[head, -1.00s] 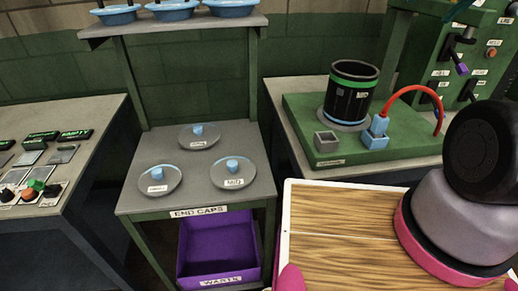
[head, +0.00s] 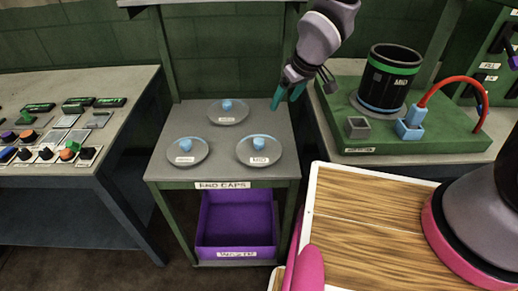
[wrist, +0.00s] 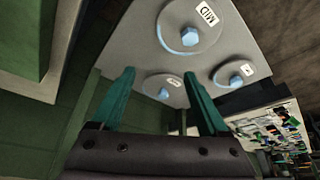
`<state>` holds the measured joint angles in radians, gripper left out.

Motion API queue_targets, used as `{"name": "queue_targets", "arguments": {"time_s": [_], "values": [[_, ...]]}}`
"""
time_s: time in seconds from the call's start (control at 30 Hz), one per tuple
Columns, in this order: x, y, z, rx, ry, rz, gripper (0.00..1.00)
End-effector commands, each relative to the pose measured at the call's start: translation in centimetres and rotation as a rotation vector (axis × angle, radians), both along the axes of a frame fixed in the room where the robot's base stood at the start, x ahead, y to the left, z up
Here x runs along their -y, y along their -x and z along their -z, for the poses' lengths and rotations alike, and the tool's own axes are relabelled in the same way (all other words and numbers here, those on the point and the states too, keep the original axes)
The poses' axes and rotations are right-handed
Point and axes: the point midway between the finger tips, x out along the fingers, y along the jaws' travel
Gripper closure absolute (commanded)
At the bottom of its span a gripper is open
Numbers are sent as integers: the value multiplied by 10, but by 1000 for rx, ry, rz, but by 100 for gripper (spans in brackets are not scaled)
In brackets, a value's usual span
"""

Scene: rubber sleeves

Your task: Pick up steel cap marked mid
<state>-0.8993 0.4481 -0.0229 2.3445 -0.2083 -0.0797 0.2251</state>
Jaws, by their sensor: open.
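The steel cap marked MID (head: 259,151) is a round grey disc with a blue knob, lying at the right front of the end caps stand (head: 225,174). It also shows at the top of the wrist view (wrist: 189,27), its MID label readable. Two similar caps lie on the stand, one at the back (head: 228,111) and one at the left front (head: 187,151); their labels are too small to read. My gripper (head: 285,98) is open and empty, with teal fingers pointing down, above and behind the MID cap, near the stand's right back edge.
A purple bin (head: 236,225) sits under the stand. To the right, a green board (head: 380,143) holds a dark cylinder marked MID (head: 387,80), blue and grey blocks and a red hose (head: 445,88). A control bench (head: 60,130) stands at the left.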

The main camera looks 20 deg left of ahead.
Motion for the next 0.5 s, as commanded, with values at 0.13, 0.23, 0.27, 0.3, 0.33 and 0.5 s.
{"name": "queue_targets", "arguments": {"time_s": [0.13, 0.23, 0.27, 0.3, 0.33, 0.5], "values": [[-26, 32, 41, -14, 17, -123, 22], [-33, 42, 54, -16, 17, -156, 22], [-34, 43, 57, -18, 17, -161, 22], [-36, 43, 62, -19, 19, -164, 22], [-37, 43, 66, -19, 19, -165, 22], [-46, 37, 90, -19, 20, -165, 22]]}}
